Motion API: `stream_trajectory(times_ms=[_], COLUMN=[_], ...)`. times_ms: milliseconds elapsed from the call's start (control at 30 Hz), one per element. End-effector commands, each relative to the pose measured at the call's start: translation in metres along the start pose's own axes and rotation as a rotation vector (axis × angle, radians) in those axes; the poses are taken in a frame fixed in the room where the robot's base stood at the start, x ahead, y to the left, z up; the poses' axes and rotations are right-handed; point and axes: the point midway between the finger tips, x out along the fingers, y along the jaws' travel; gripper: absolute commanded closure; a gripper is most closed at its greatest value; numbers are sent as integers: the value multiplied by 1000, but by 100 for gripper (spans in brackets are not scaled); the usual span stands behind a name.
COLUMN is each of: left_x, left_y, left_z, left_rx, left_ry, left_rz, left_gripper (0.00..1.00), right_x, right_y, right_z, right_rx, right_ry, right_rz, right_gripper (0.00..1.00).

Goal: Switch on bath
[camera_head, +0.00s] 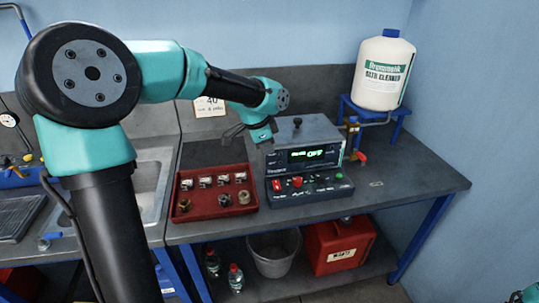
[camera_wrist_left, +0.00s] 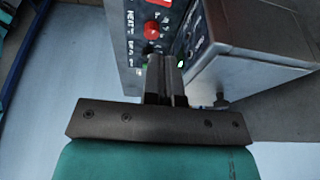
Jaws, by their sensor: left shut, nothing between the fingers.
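The bath (camera_head: 318,133) is a grey box unit on the bench, with a knob on its lid. Its green display (camera_head: 307,154) reads "OFF". The sloped front panel carries a red rocker switch (camera_head: 278,186), a red knob (camera_head: 297,181) and a green button (camera_head: 339,175). My left gripper (camera_head: 265,139) hangs above the bath's left side in the head view, apart from the rocker switch. In the left wrist view its shut, empty fingers (camera_wrist_left: 163,75) overlap part of the panel beyond the red knob (camera_wrist_left: 152,29); contact cannot be told.
A red tray (camera_head: 216,207) with several small fittings sits left of the bath. A white cleaner jug (camera_head: 382,74) stands on a blue stand behind right. A sink (camera_head: 150,185) is at left. The bench right of the bath is mostly clear.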

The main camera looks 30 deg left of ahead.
Motion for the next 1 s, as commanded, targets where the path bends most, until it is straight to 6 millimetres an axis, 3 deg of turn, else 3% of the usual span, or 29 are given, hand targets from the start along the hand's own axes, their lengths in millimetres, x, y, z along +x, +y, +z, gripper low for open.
stream_trajectory(times_ms=[700, 1000], left_x=[-5, 19], left_y=[-6, -6], left_z=[-1, -1], left_rx=[0, 0], left_ry=[0, -1], left_rz=[0, 1], left_gripper=[100, 100], right_x=[0, 0], right_y=[0, 0], right_z=[0, 0], right_rx=[0, 0], right_ry=[0, 0], right_rz=[0, 0], right_gripper=[9, 9])
